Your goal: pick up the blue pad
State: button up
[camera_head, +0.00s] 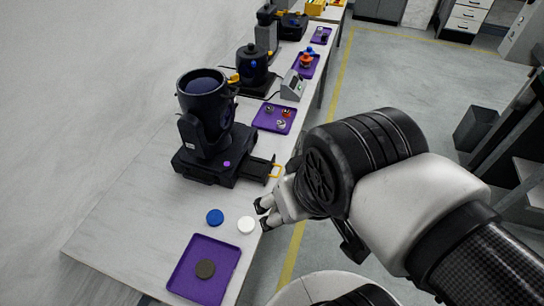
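The blue pad (215,217) is a small round disc lying flat on the white table (130,215), in front of the black moving-head light. A white disc (246,225) lies just to its right, apart from it. My gripper (262,214) is above the table's right edge, close to the white disc and to the right of the blue pad. Its two dark fingertips are apart with nothing seen between them. The blue pad is fully in view and not touched.
A purple tray (180,284) with a dark disc (205,269) lies at the table's near end. The black moving-head light (205,130) stands behind the pads, with a drawer-like part and yellow handle (275,171). Further purple trays (262,124) and devices line the table. The left of the table is clear.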

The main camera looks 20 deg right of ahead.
aim_at(215, 218)
jog(key=i+l+u, duration=0.1)
jog(key=u, duration=0.25)
jog(key=i+l+u, duration=0.2)
jog(key=u, duration=0.15)
jog(key=i+l+u, duration=0.15)
jog(key=u, duration=0.2)
